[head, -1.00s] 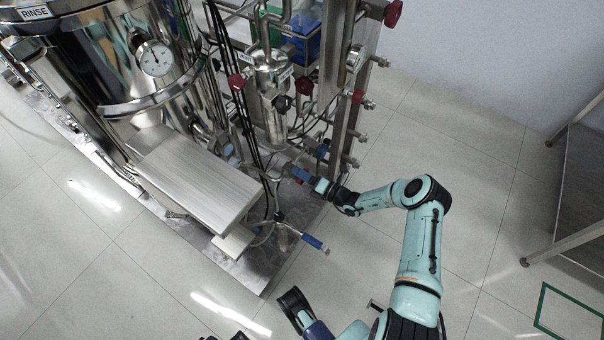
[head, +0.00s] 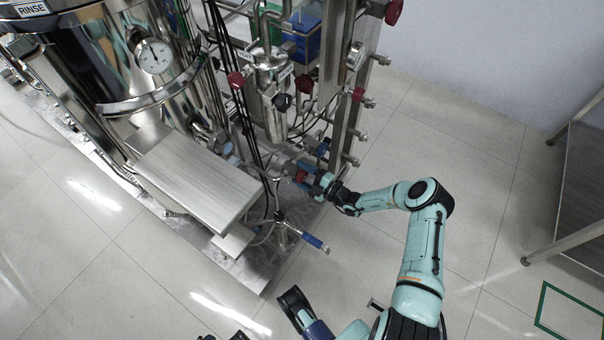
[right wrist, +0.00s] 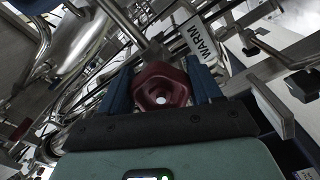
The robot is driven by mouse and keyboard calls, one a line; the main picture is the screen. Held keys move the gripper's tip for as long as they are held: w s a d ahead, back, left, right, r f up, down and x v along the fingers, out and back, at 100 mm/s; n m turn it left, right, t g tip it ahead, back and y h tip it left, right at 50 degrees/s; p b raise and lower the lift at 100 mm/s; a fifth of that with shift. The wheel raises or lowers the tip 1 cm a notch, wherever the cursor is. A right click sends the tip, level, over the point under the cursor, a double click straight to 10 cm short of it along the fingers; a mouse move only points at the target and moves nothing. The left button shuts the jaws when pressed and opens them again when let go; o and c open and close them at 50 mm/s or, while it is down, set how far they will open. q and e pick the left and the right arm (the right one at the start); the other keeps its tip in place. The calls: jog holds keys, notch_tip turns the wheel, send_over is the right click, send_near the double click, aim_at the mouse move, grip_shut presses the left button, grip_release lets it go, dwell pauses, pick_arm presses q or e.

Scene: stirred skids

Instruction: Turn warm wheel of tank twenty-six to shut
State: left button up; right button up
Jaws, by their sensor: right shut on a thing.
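The warm wheel is a dark red, lobed handwheel (right wrist: 162,92) with a pale centre, beside a white label reading WARM (right wrist: 203,40) in the right wrist view. How far the wheel is turned cannot be read. No tank number is legible.
A steel tank marked RINSE (head: 34,10) with a round gauge (head: 155,57) stands at the left. Other red knobs (head: 358,95) and a dark knob (head: 282,102) sit on nearby pipes. A blue-handled lever (head: 315,243) sticks out below the wheel.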

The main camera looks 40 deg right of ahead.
jog(key=m, duration=0.3)
jog(key=shift+s+f, duration=0.1)
jog(key=shift+f, duration=0.1)
jog(key=m, duration=0.4)
jog(key=shift+a+f+b, duration=0.1)
jog(key=shift+a+b, duration=0.05)
jog(key=shift+b, duration=0.15)
jog(key=m+b, duration=0.2)
jog(key=m, duration=0.1)
jog(key=shift+f+m+b, duration=0.2)
jog(key=shift+m+b, duration=0.1)
jog(key=shift+b, duration=0.05)
jog(key=b, duration=0.1)
jog(key=m+b, duration=0.1)
jog(key=shift+a+r+m+b, duration=0.15)
jog(key=shift+m+b, duration=0.15)
jog(key=shift+b, duration=0.1)
pick_arm(q)
jog(key=s+a+f+g, duration=0.2)
jog(key=s+f+g, duration=0.2)
jog(key=s+f, duration=0.5)
jog(key=shift+s+f+n, duration=0.2)
jog(key=shift+s+n, duration=0.2)
jog(key=shift+s, duration=1.3)
pick_arm(e)
jog(key=shift+s, duration=0.1)
jog(key=o, duration=1)
jog(key=shift+o, duration=0.2)
jog(key=shift+r, duration=0.1)
jog(key=shift+r, duration=0.1)
